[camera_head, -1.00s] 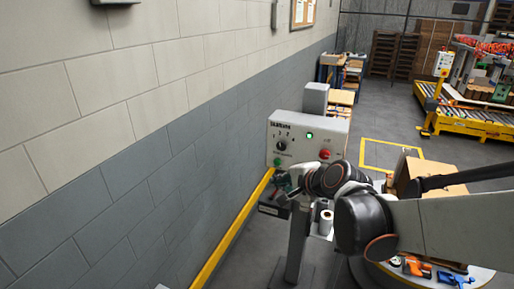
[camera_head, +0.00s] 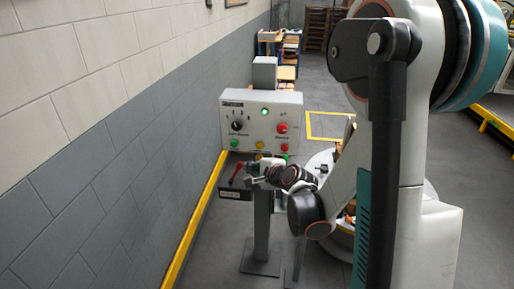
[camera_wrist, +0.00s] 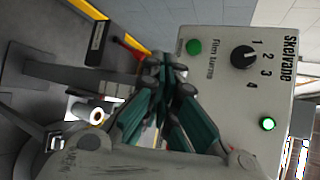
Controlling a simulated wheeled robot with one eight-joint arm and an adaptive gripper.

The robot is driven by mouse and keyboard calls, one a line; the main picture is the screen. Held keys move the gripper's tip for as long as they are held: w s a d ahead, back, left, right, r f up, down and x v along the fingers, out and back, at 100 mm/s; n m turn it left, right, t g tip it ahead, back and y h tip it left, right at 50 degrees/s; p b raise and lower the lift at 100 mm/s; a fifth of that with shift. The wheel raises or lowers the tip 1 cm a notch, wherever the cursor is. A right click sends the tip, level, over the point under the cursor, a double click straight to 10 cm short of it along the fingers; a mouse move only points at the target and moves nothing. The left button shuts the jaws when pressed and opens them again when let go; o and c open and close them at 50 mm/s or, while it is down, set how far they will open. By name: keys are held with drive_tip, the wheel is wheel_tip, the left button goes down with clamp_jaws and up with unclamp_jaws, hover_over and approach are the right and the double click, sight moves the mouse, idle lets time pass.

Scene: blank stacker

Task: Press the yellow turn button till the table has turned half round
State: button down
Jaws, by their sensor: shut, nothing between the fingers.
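The yellow button (camera_head: 259,145) sits in the lower row of the grey control panel (camera_head: 229,120), between a green button (camera_head: 234,143) and a red one (camera_head: 284,147). My gripper (camera_head: 253,171) is shut and empty, just below the panel's lower edge in the head view. In the wrist view its fingertips (camera_wrist: 172,78) lie in front of the panel edge and hide the yellow button. I cannot tell whether they touch the panel. The round turntable (camera_head: 342,240) shows only in part behind my arm.
The panel also has a black knob (camera_head: 237,126), a lit green lamp (camera_head: 264,112) and a red mushroom button (camera_head: 282,128). A red-handled tool (camera_head: 237,173) is left of my gripper. The wall with a yellow floor rail (camera_head: 195,222) runs along the left.

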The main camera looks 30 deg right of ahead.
sight(260, 146)
drive_tip(key=shift+w, duration=0.1)
drive_tip(key=shift+w+d+p, duration=0.15)
drive_tip(key=shift+w+d, duration=0.65)
drive_tip(key=shift+w, duration=0.4)
drive_tip(key=shift+w+d+p, duration=0.1)
drive_tip(key=shift+w+d, duration=0.75)
drive_tip(key=shift+w, duration=0.3)
drive_tip(key=shift+w+d+p, duration=0.15)
drive_tip(key=shift+w+d, duration=0.65)
drive_tip(key=shift+w, duration=0.4)
drive_tip(key=shift+w, duration=0.1)
drive_tip(key=shift+w+d, duration=0.25)
